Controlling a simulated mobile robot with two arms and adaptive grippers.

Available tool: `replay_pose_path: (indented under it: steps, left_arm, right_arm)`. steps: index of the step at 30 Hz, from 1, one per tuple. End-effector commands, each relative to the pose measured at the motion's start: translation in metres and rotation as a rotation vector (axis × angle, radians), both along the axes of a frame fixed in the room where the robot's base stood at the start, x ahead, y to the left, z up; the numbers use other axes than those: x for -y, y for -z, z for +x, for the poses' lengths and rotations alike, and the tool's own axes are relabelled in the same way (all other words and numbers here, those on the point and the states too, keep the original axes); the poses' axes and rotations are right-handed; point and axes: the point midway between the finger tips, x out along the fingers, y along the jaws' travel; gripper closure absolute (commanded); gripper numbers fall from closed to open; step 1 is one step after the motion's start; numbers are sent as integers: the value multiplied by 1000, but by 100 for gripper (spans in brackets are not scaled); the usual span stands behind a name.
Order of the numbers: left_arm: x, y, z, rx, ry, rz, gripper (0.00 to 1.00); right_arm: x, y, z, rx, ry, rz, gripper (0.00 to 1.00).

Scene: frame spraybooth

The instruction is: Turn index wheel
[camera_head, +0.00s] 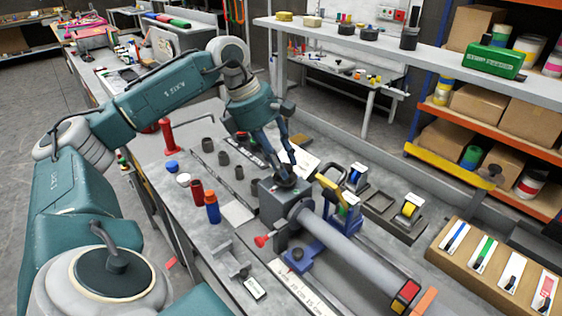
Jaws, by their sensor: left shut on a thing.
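My left gripper (284,168) reaches down from its arm at the left. Its fingers are shut on a small dark round wheel (286,183), which I take to be the index wheel. The wheel sits on top of a grey block (280,207) on the workbench, and the fingers partly hide it. A long grey tube (352,246) runs from the block toward the lower right, with a red and yellow end piece (405,295). My right gripper is not in view.
Red and blue bottles (212,207) and several dark cups (223,158) stand left of the block. Tape dispensers (408,214) stand to its right. A brown sloped board (497,270) with labelled cards is at the lower right. A raised shelf (440,58) crosses behind.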

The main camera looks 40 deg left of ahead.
Motion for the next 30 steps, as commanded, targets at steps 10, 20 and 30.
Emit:
replay_pose_path:
  steps: [10,20,30]
  left_arm:
    - [2,0,-1,8,-257,1,98]
    - [5,-2,-1,9,-569,-1,98]
    - [8,-5,0,11,-891,-4,98]
  right_arm:
    - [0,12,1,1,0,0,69]
    - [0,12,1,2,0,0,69]
    - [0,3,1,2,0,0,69]
